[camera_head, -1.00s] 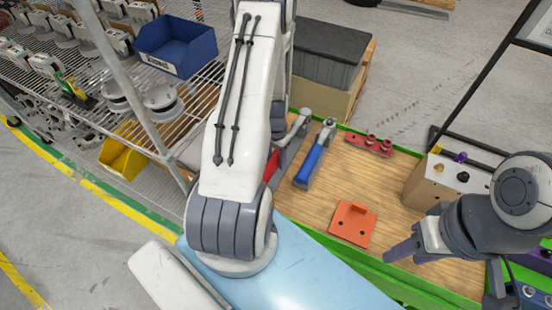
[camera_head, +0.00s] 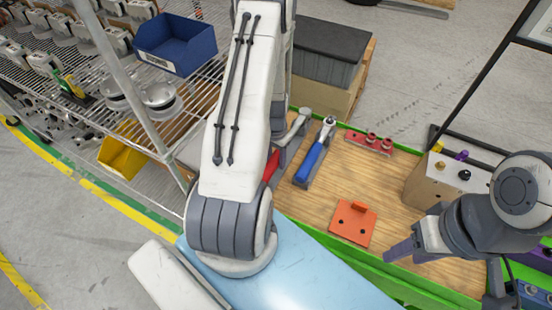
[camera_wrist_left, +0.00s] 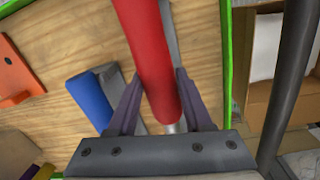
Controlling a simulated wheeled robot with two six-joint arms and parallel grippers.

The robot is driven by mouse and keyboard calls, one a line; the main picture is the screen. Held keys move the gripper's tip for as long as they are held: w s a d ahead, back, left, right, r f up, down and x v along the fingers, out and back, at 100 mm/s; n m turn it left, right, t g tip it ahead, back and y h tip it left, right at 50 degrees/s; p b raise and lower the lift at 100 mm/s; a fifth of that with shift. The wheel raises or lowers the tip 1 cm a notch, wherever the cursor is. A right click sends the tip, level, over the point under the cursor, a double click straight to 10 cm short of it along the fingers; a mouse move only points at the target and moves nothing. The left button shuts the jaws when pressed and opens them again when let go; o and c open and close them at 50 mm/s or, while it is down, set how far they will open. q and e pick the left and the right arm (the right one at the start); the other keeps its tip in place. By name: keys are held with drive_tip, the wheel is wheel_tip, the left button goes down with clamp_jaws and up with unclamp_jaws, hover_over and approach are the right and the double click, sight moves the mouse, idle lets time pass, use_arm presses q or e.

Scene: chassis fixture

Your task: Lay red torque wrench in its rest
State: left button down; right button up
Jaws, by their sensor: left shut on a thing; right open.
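The red torque wrench (camera_head: 271,166) shows only partly in the head view, beside my left arm, which hides much of it. In the left wrist view its red handle (camera_wrist_left: 147,55) runs between the fingers of my left gripper (camera_wrist_left: 157,92), which is shut on it. A grey strip (camera_wrist_left: 169,22), apparently its rest, shows beside and behind the handle. I cannot tell whether the handle touches it. My left fingers are hidden in the head view. My right gripper (camera_head: 403,249) is open and empty, above the bench's front right part.
A blue-handled wrench (camera_head: 312,159) lies in a grey rest just right of the red one. An orange bracket (camera_head: 353,223), a red block with knobs (camera_head: 369,143) and a wooden box (camera_head: 440,182) are further right. Bare wood (camera_head: 318,205) lies between them.

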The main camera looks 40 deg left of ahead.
use_arm(q)
drive_tip(key=shift+f+b, duration=0.3)
drive_tip(key=shift+f, duration=0.05)
drive_tip(key=shift+c, duration=1.3)
unclamp_jaws()
wheel_tip(320, 180, up, 9)
drive_tip(key=p, duration=0.7)
